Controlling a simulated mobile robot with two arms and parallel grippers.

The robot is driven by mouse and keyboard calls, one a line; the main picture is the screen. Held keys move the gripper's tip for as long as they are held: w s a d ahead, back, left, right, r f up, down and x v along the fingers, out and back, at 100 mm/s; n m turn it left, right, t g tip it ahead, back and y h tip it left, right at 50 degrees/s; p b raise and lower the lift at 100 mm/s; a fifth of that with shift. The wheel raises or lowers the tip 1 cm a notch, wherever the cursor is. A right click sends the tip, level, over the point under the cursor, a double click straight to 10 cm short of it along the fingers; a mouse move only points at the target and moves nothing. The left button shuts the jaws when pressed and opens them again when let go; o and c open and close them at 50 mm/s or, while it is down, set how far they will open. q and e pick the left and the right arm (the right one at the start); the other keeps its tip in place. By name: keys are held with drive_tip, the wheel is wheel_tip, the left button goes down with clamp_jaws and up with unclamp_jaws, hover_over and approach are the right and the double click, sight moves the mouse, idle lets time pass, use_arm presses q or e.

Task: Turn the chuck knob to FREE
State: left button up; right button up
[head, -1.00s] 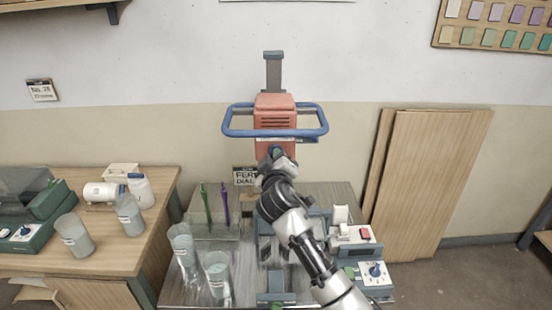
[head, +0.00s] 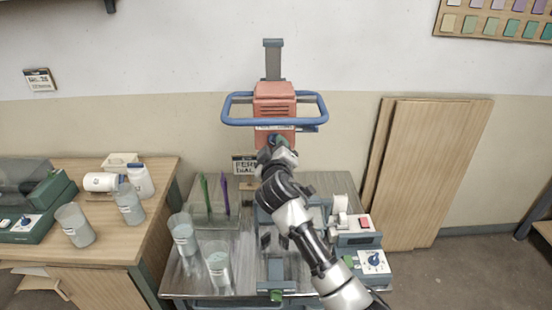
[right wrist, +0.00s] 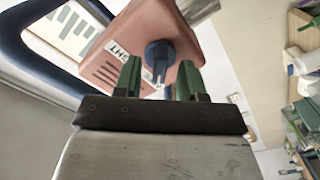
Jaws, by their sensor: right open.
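The chuck knob is a dark blue knob (right wrist: 158,56) on the face of the red machine head (head: 275,105). In the right wrist view it stands just beyond and between the green fingertips of my right gripper (right wrist: 158,80). The gripper is open, and I cannot tell whether a finger touches the knob. A white label ending in "GHT" (right wrist: 118,46) is left of the knob. No FREE marking is readable. In the head view my right gripper (head: 277,142) is up against the red head and mostly hides the knob. My left gripper is not in view.
A blue hoop guard (head: 232,109) surrounds the red head. Below, the metal bench (head: 190,278) carries clear beakers (head: 218,268) and a white control panel with another blue dial (head: 374,262). A wooden table (head: 110,240) stands left. Boards (head: 435,170) lean right.

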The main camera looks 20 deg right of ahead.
drive_tip(key=b+v, duration=0.3)
drive_tip(key=v, duration=0.7)
drive_tip(key=shift+s, duration=0.1)
